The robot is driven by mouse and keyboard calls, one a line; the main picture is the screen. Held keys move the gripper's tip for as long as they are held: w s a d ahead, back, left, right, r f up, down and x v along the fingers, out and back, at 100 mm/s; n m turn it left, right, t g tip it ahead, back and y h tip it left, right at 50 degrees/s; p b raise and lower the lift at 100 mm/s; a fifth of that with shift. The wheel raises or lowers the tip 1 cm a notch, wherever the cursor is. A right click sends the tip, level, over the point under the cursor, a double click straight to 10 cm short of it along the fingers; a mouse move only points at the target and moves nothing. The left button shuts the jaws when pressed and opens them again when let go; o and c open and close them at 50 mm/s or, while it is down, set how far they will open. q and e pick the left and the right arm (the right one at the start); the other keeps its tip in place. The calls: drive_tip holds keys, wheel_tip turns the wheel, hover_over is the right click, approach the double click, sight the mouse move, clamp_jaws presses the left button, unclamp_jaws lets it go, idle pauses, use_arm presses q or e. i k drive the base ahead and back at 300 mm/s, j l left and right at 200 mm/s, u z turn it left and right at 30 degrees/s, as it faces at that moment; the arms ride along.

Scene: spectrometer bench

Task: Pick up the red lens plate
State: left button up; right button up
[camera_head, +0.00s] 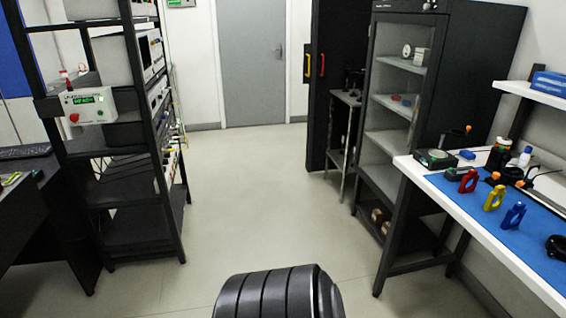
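The red lens plate (467,182) stands upright on the blue mat (450,193) of the white bench at the right. A yellow plate (494,198) and a blue plate (513,215) of like shape stand nearer to me in the same row. All three are apart from each other. Neither of my grippers shows in the head view.
The white bench (528,276) runs along the right, with small instruments on it. A dark glass-front cabinet (466,70) stands behind it. A black equipment rack (120,197) is at the left. The floor (250,200) between is clear up to a grey door (251,60).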

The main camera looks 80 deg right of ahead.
sight(469, 182)
drive_tip(key=z, duration=4.15)
